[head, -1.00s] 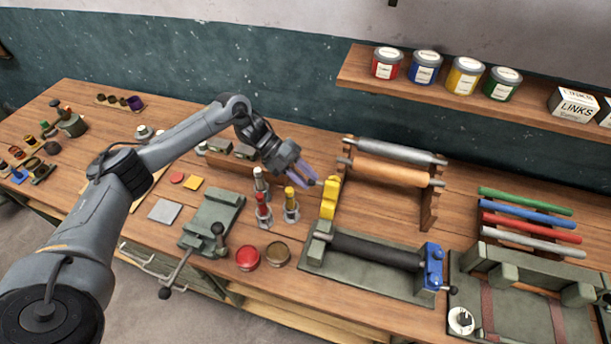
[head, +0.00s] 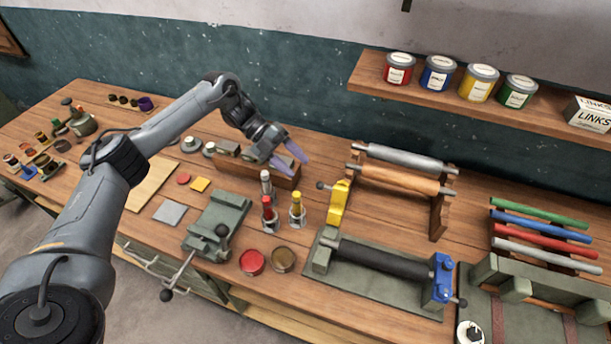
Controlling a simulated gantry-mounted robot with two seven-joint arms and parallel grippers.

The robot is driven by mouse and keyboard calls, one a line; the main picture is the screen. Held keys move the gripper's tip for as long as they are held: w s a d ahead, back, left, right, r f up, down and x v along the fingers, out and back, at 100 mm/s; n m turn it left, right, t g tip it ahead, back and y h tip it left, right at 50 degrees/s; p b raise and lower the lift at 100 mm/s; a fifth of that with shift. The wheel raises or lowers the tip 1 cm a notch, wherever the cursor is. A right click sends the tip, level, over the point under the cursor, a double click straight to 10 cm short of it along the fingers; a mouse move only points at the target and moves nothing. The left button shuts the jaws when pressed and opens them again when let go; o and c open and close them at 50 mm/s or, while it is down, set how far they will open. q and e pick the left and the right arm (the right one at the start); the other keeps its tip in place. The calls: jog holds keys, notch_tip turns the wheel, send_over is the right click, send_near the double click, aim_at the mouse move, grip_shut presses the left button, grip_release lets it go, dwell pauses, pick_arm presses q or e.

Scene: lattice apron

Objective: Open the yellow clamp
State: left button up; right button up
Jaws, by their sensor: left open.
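The yellow clamp (head: 338,203) stands upright at the left end of the dark roller (head: 381,258) on its green base plate (head: 390,291). A dark knob on a short rod sticks out from its upper left side. My left gripper (head: 296,160) is open and empty, above the bench, up and to the left of the yellow clamp and apart from it. Its two purple-grey fingers point to the right. My right gripper is not in view.
Upright red and yellow-topped tools (head: 297,208) stand just left of the clamp. A rack with a wooden roller (head: 398,180) rises behind it. A blue clamp (head: 441,279) is at the roller's right end. A green vise (head: 216,222) sits left.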

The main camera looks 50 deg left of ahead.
pick_arm(q)
jog(key=v, duration=0.3)
jog(key=shift+a+p, duration=0.1)
jog(key=shift+p, duration=0.25)
dwell(0.3)
